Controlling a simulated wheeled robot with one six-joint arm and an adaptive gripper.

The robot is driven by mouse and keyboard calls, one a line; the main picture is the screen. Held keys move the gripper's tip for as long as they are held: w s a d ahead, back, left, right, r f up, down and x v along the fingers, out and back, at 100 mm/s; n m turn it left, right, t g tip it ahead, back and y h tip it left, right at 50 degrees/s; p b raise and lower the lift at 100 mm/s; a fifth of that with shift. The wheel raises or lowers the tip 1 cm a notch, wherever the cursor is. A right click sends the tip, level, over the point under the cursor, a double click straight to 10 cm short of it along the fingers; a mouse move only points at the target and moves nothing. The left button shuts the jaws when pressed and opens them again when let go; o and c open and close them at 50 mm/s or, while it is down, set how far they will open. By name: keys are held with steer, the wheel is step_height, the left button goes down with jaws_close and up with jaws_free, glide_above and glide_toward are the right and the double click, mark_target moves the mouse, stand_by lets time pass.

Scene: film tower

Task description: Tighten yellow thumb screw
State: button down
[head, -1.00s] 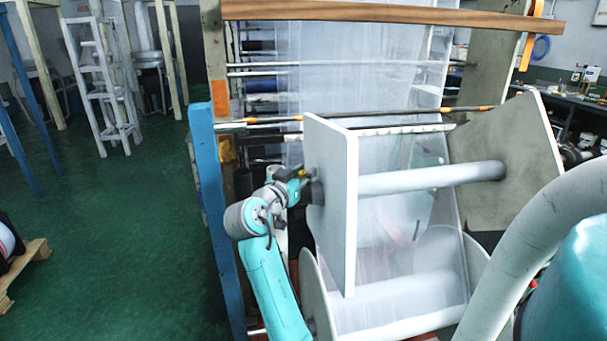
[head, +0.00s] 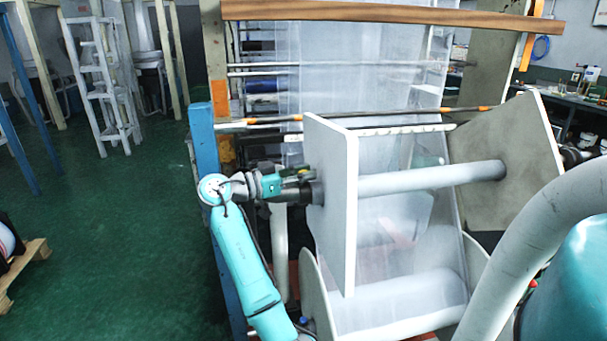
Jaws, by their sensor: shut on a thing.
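My gripper (head: 303,189) is shut at the left outer face of the upright white side plate (head: 343,210). Its fingers are at the dark shaft end (head: 318,191) that sticks out of this plate, in line with the white roller (head: 430,179) on the other side. The yellow thumb screw does not show clearly; my gripper hides that spot, and the contact is too small to see in detail. My arm comes up from below and bends right to the plate.
A blue post (head: 203,150) stands close behind and left of my arm. A second roller (head: 405,290) with round end discs lies below. A wooden beam (head: 390,14) crosses above. The green floor (head: 100,230) at the left is mostly clear.

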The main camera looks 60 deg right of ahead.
stand_by(0.4)
steer(key=c, duration=0.9)
jaws_free()
steer(key=v, duration=1.2)
steer(key=shift+w+d, duration=0.15)
steer(key=shift+w, duration=0.05)
